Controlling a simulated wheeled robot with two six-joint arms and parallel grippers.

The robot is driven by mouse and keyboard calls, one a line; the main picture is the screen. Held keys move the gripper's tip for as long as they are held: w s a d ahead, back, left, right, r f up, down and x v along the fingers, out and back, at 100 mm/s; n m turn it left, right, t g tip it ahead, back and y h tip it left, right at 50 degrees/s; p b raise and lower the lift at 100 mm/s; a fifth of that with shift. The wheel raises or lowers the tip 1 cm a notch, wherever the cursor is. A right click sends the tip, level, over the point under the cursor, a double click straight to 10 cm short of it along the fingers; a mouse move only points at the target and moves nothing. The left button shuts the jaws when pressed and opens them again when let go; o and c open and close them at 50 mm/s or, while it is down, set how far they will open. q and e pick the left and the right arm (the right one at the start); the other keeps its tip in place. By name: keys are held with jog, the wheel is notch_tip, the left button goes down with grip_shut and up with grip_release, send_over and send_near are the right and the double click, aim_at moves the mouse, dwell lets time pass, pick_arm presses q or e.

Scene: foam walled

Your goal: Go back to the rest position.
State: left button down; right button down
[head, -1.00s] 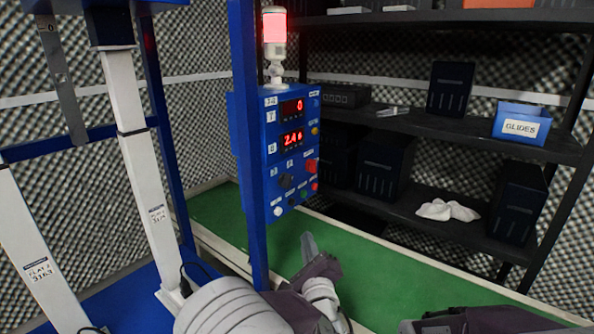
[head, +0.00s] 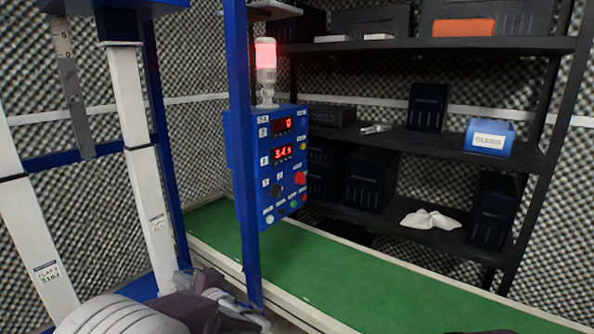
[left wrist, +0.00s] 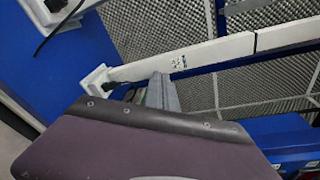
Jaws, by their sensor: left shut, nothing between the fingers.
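My left gripper (head: 183,278) is low in the head view, close to the foot of a white post as seen from there. Its arm comes in from the bottom left. In the left wrist view its grey finger (left wrist: 160,92) juts past the dark wrist cover, with the jaws shut and nothing between them. The cover hides much of the gripper. My right gripper is out of view; only a dark piece of my right arm shows at the bottom edge.
White posts (head: 145,205) and a blue upright (head: 243,150) stand close to my left arm. A blue control box (head: 277,170) with a lit red lamp (head: 265,62) is behind. The green surface (head: 370,275) is clear. Black shelving (head: 460,145) holds several boxes.

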pick_arm(q)
jog(key=s+a+f+n+g+h, duration=0.2)
jog(key=s+a+f+n+g, duration=0.25)
jog(key=s, duration=0.45)
jog(key=s+a+f+n+g+h, duration=0.1)
jog(key=s+f+n+g+h, duration=0.1)
jog(key=s+f+n+g, duration=0.4)
jog(key=s+d+f+n+h, duration=0.25)
jog(key=d+f+h, duration=0.2)
jog(key=d, duration=0.25)
jog(key=s+d+f+n+h, duration=0.2)
jog(key=s+d+f+h, duration=0.25)
jog(key=d, duration=0.25)
notch_tip(320, 180, up, 36)
jog(key=w+t+p, duration=0.1)
jog(key=p, duration=3.5)
jog(key=shift+w+d+y, duration=0.15)
jog(key=shift+w+y, duration=0.15)
